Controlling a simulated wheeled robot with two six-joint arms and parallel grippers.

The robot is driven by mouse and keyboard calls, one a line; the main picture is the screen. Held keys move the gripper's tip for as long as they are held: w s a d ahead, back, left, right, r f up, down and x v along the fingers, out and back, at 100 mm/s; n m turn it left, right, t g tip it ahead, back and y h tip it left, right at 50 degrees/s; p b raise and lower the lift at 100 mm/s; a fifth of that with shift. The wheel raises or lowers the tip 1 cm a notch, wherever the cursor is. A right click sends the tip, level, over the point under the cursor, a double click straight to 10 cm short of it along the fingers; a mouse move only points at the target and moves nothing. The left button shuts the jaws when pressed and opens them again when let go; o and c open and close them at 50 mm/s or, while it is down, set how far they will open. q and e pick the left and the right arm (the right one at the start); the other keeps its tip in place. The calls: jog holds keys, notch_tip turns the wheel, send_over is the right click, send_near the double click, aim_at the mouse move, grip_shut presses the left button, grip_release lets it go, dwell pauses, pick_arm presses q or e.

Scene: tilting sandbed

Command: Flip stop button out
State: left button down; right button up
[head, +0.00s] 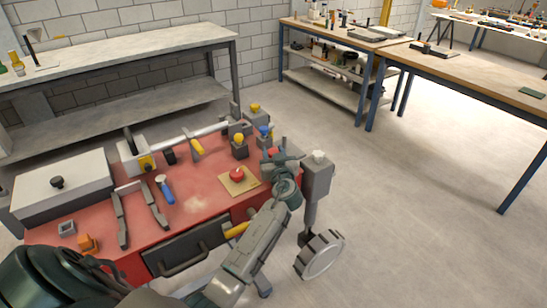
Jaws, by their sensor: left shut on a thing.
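A round red stop button (237,174) sits on a square tan-yellow plate (248,186) on the red machine top (192,203). My left gripper (273,152) is just right of and behind the button, apart from it in the picture. Its jaws are shut on a small reddish thing, mostly hidden by the fingers, so I cannot tell what it is part of. My left arm crosses the front right of the machine. My right gripper is not in view.
Yellow-topped (239,141) and blue-topped (264,132) blocks stand behind the button. A grey box (318,172) and handwheel (320,254) stand close right of my arm. The floor (430,215) further right is clear.

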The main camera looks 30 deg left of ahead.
pick_arm(q)
jog(key=c, duration=1.2)
grip_release()
jog(key=shift+r, duration=0.25)
jog(key=shift+o, duration=1.4)
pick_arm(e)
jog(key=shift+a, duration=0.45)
pick_arm(q)
jog(key=shift+s+d+f, duration=0.1)
jog(key=shift+d+f, duration=0.05)
jog(key=shift+d, duration=0.05)
jog(key=b+v, duration=0.2)
jog(key=v, duration=0.4)
jog(key=shift+s+f, duration=0.1)
jog(key=v, duration=0.3)
jog(key=b+v, duration=0.1)
jog(key=shift+s+d+r, duration=0.1)
jog(key=shift+r, duration=0.2)
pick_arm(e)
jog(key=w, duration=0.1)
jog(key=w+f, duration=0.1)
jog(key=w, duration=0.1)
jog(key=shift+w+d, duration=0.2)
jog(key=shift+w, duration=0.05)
